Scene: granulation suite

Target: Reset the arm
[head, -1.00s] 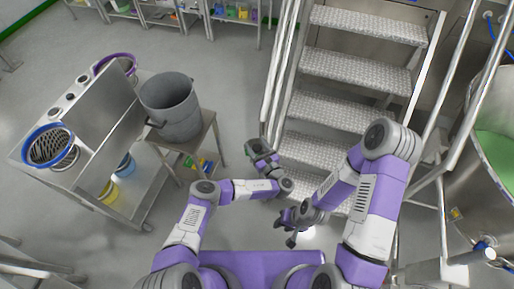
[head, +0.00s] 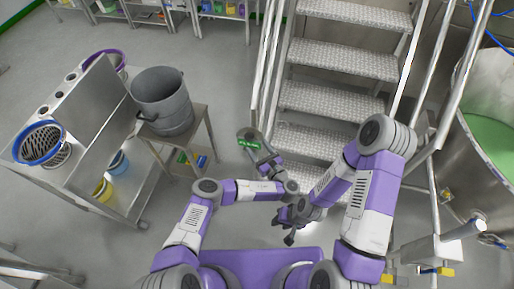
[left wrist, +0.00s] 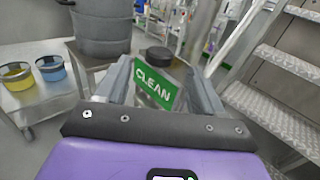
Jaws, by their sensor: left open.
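My left gripper (head: 259,151) is open, low beside the foot of the stairs. In the left wrist view its two fingers (left wrist: 160,88) stand apart, with a green sign reading CLEAN (left wrist: 153,84) showing between them. A dark round piece (left wrist: 158,56) shows just behind the sign. In the head view the green sign (head: 249,144) sits at the edge of a grey round piece (head: 247,133), just past the left fingertips. I cannot tell whether the fingers touch the sign. My right gripper (head: 284,227) hangs below it, in front of my base; its jaws are too small to read.
Metal stairs (head: 338,62) with handrails rise ahead. A grey bucket (head: 163,103) stands on a small steel table to the left. A steel trolley (head: 87,118) holds baskets and coloured buckets. A steel vessel (head: 470,160) with a green inside stands at right.

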